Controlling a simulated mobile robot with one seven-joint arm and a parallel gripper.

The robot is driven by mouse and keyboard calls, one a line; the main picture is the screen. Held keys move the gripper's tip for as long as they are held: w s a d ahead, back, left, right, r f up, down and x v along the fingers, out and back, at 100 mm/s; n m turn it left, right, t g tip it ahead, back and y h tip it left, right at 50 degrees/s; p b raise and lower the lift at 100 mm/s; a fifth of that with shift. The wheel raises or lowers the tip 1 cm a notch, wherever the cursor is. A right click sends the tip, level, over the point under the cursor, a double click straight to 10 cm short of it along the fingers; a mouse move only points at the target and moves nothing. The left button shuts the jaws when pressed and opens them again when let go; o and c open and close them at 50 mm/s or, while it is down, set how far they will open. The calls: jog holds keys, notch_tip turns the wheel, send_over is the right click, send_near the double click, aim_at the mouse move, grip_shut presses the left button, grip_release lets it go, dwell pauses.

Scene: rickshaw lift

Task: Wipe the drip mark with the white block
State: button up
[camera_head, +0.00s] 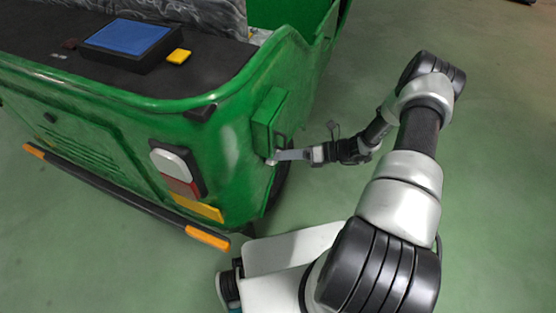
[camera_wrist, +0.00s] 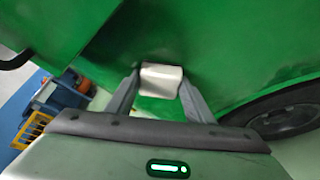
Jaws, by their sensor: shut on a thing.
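My gripper (camera_head: 280,155) reaches the side of the green rickshaw (camera_head: 235,150), just below a green box on its corner. In the wrist view, the two grey fingers are shut on the white block (camera_wrist: 160,80). The block lies close against the green panel (camera_wrist: 235,45); I cannot tell whether it touches. Dark, blurred patches show on the panel around the block. I cannot tell the drip mark from shadow there, and the block and fingers hide part of the panel. In the head view the block is too small to make out clearly.
A wheel (camera_wrist: 287,118) is at the right of the wrist view. Blue and orange objects (camera_wrist: 62,94) and a yellow crate (camera_wrist: 32,128) stand at its left. A blue pad (camera_head: 130,37) and a yellow block (camera_head: 179,56) lie on the rickshaw's dark deck. The floor at right is clear.

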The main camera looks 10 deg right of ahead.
jog(key=shift+s+a+r+p, duration=0.5)
jog(key=shift+a+r+p, duration=0.25)
jog(key=shift+r, duration=0.05)
jog(key=w+d+b, duration=0.1)
jog(key=w+d+r, duration=0.1)
jog(key=w, duration=0.1)
jog(key=shift+d+r+b, duration=0.2)
jog(key=shift+d+b, duration=0.15)
dwell(0.9)
jog(key=shift+s+d, duration=0.1)
jog(key=shift+d, duration=0.05)
jog(key=shift+s+d+f, duration=0.1)
jog(key=shift+s+d, duration=0.8)
jog(key=shift+d, duration=0.3)
jog(key=shift+s+d, duration=0.85)
jog(key=shift+d, duration=0.3)
